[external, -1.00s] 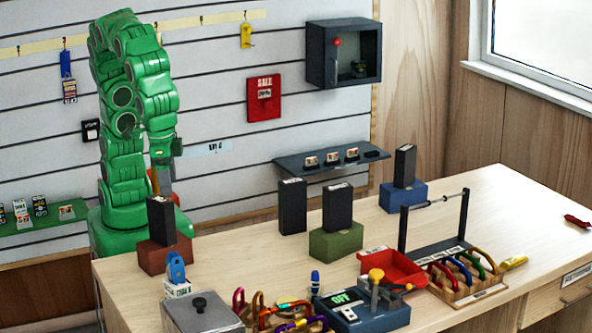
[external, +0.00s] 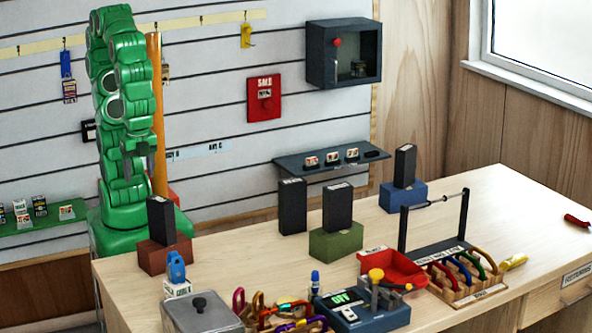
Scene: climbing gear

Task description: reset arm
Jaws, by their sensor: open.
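My green arm (external: 108,75) stands at the left behind the bench, folded with its forearm hanging down close to its own lower links. My gripper (external: 130,172) is at the low end of the forearm, in front of the lower arm. It is open, small and hard to separate from the green links, and I see nothing held in it. It is apart from the goods on the bench.
An orange upright post (external: 156,115) stands just right of my arm. Black blocks stand on a red block (external: 165,257), a green block (external: 336,241) and a blue block (external: 403,196). A red tray (external: 392,268) and a carabiner rack (external: 463,288) are at the front.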

